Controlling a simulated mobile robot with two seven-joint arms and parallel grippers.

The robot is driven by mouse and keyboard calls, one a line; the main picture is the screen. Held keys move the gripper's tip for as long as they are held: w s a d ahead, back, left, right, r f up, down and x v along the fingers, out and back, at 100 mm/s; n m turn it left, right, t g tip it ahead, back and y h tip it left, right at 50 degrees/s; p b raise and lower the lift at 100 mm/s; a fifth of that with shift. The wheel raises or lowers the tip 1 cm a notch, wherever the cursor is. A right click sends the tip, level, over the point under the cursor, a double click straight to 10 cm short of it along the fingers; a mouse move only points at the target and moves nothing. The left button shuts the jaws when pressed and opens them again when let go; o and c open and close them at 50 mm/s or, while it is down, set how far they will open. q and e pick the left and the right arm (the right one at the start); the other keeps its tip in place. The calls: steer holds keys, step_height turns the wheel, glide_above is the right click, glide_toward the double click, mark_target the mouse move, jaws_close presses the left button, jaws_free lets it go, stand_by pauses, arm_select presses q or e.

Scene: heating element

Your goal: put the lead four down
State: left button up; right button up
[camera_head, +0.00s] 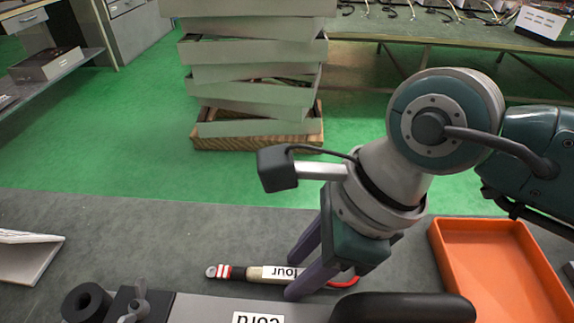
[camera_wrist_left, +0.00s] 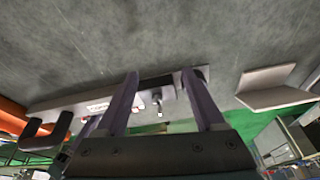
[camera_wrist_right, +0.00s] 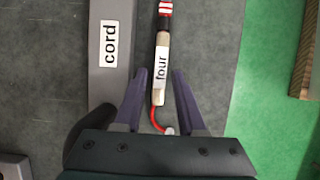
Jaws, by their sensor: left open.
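The lead four (camera_head: 250,273) has a tan sleeve with a white "four" label, a red-and-white banded end and a red wire. It appears to lie flat on the grey table, behind the long grey fixture labelled "cord" (camera_head: 205,308). My right gripper (camera_head: 297,272) points down over its wire end. In the right wrist view the lead (camera_wrist_right: 161,60) runs between the right gripper's two fingers (camera_wrist_right: 159,73), with a gap on both sides. My left gripper (camera_wrist_left: 160,78) is open and empty in its wrist view, with the fixture (camera_wrist_left: 65,110) beyond it; the head view does not show it.
An orange tray (camera_head: 500,265) stands right of my right gripper. A black handle (camera_head: 400,308) and a dark clamp (camera_head: 130,305) sit at the front. A white angled panel (camera_head: 28,255) is at the left. Stacked trays (camera_head: 255,75) stand behind the table. Table left of the lead is clear.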

jaws_close()
steer(key=shift+r, duration=0.15)
stand_by(0.4)
